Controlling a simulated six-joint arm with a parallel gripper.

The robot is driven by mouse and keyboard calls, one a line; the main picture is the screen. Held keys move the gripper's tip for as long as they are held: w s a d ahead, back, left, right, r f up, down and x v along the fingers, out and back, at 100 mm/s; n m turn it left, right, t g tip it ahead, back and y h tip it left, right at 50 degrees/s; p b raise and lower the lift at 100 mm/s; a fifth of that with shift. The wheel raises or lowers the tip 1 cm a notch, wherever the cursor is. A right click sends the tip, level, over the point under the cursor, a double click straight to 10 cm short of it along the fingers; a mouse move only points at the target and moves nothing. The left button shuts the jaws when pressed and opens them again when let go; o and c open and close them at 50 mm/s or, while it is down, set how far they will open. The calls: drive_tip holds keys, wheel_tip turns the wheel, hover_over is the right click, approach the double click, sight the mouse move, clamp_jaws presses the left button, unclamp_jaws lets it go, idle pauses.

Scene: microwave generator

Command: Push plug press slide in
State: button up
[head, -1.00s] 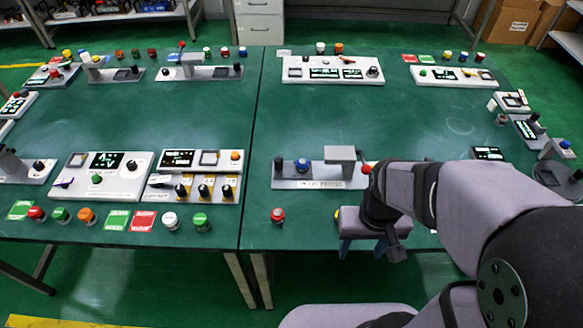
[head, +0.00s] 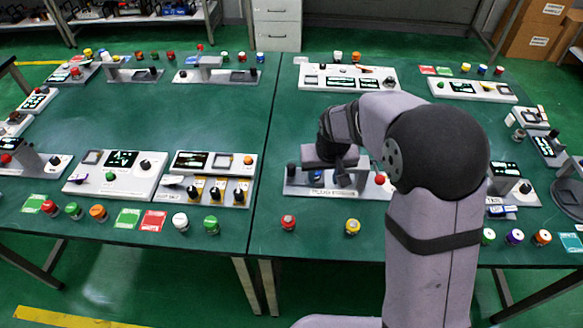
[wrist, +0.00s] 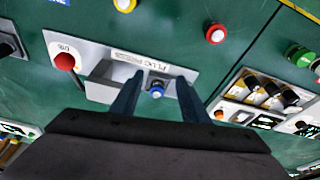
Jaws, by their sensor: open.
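The plug press (head: 295,188) is a light grey plate on the green table in the head view. It carries a red knob (head: 380,178) at its right end and a dark knob (head: 291,170) at its left end. Contact cannot be told. In the head view my gripper (head: 328,174) hides the blue plug and part of the block.
A red button (head: 288,222) and a yellow button (head: 352,227) stand in front of the plate. A panel with several switches (head: 205,180) lies to the left. The table behind the plate is clear.

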drive_tip(key=t, duration=0.1)
hover_over(291, 166)
drive_tip(key=s, duration=0.3)
wheel_tip(291, 166, down, 3)
drive_tip(key=shift+w+d+r+n+y, duration=0.1)
drive_tip(key=shift+w+d+n+y, duration=0.2)
drive_tip(key=shift+n+y, duration=0.1)
drive_tip(key=shift+p+x, duration=1.05)
drive_tip(key=shift+x, duration=2.55)
